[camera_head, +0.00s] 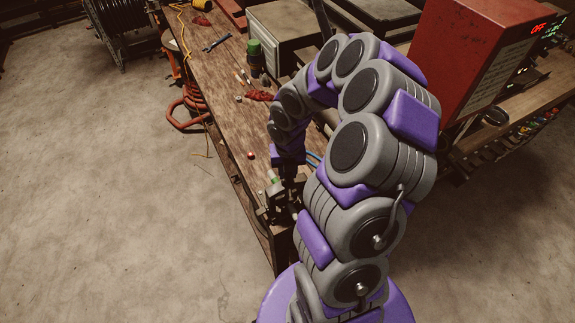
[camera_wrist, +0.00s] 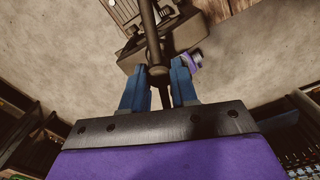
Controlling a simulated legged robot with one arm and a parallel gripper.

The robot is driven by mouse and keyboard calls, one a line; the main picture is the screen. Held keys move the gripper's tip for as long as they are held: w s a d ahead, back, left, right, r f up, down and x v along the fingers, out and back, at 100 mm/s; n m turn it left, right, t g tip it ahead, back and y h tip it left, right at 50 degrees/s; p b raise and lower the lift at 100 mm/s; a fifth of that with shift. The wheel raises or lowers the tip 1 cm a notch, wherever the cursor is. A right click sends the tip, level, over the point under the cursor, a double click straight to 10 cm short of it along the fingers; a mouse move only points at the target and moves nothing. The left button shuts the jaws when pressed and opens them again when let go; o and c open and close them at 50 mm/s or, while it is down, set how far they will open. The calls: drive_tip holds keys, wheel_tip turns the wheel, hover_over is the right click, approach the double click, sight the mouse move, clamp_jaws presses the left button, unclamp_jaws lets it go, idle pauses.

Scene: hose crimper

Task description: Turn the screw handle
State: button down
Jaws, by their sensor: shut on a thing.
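In the wrist view, the dark screw handle (camera_wrist: 150,30) is a long rod running down from the top edge to between my fingers. In the head view, a dark clamp-like device (camera_head: 274,196) sits at the bench's near end, below my purple wrist. My arm and wrist hide the handle and fingertips there.
A red machine (camera_head: 468,50) showing "OFF" stands at right. The floor at left is clear.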

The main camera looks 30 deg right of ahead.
drive_tip(key=shift+s+f+n+p, duration=0.3)
drive_tip(key=shift+f+n, duration=0.05)
drive_tip(key=shift+n, duration=0.05)
drive_tip(key=c, duration=1.1)
unclamp_jaws()
drive_tip(key=shift+o, duration=1.2)
drive_tip(key=shift+w+d, duration=0.3)
drive_tip(key=shift+w, duration=0.15)
drive_tip(key=shift+a+r, duration=0.15)
drive_tip(key=shift+r, duration=0.3)
wheel_tip(320, 180, up, 16)
drive_tip(key=shift+w+d+r+b, duration=0.2)
drive_tip(key=shift+d+b, duration=0.1)
drive_tip(key=shift+b, duration=0.15)
